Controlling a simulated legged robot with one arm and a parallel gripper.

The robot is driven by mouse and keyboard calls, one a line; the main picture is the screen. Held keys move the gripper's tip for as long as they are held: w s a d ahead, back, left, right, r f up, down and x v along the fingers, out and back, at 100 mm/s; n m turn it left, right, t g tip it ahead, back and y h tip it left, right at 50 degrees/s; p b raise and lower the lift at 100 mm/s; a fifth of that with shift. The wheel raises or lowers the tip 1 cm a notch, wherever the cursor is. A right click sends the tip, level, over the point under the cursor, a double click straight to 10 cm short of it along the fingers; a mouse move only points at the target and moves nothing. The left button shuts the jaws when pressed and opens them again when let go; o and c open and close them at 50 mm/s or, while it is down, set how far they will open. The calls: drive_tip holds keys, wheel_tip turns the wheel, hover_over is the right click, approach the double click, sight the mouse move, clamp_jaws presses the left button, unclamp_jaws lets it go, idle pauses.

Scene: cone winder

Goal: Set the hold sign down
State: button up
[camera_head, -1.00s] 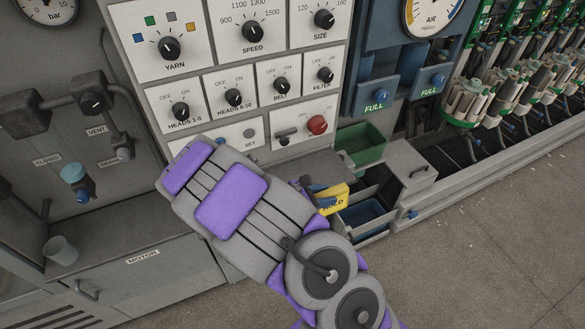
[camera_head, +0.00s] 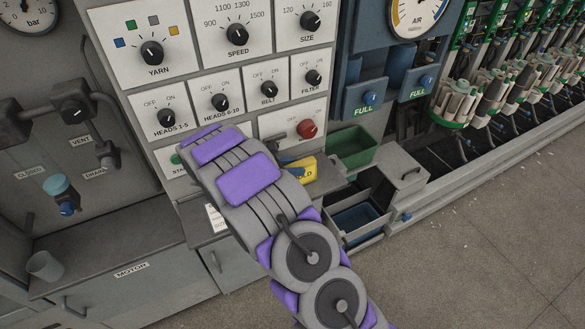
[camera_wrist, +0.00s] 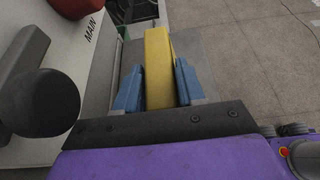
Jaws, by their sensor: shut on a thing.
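The yellow hold sign (camera_head: 302,170) shows in the head view just past my arm, partly hidden by it. In the wrist view the sign (camera_wrist: 158,68) stands edge-on between the two blue fingers of my gripper (camera_wrist: 158,88), which is shut on it. The sign is beside the control panel, below the red knob. A grey surface (camera_wrist: 203,52) lies behind and to the right of the sign in the wrist view. I cannot tell whether the sign touches it.
A red knob (camera_head: 307,128) on the panel is close by; a dark round knob (camera_wrist: 40,108) is near my gripper's left. A green bin (camera_head: 352,146), a blue-lined open drawer (camera_head: 357,219) and a grey box (camera_head: 402,163) stand to the right. The floor (camera_head: 480,240) is clear.

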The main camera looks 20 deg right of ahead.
drive_tip(key=shift+w+f, duration=0.1)
idle(0.3)
drive_tip(key=o, duration=1.1)
drive_tip(key=shift+c, duration=0.2)
